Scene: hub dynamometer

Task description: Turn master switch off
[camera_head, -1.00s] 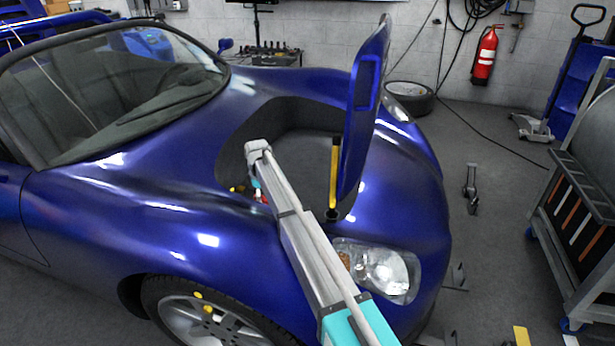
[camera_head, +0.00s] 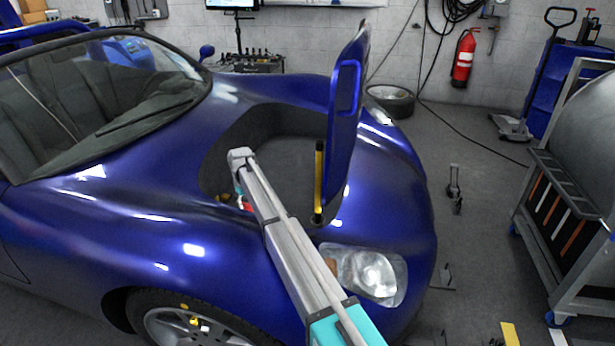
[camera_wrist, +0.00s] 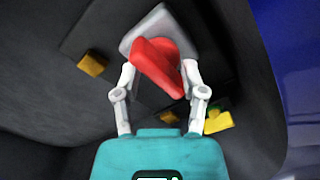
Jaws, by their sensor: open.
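The master switch has a red handle (camera_wrist: 158,62) on a light grey base (camera_wrist: 160,28), seen in the wrist view inside a dark compartment. My gripper (camera_wrist: 158,72) is open, with one finger on each side of the red handle. The fingertips are close to the handle and base; I cannot tell whether they touch. In the head view my arm reaches into the blue car's (camera_head: 90,235) open front bay, and the gripper is mostly hidden behind the arm. A small red patch (camera_head: 247,206) shows beside it there.
The raised blue lid (camera_head: 345,110) stands to the right of my arm, with a yellow strut (camera_head: 319,178) close by. Yellow parts (camera_wrist: 218,121) and an amber block (camera_wrist: 92,64) sit near the switch. A metal cart (camera_head: 570,210) stands at the right.

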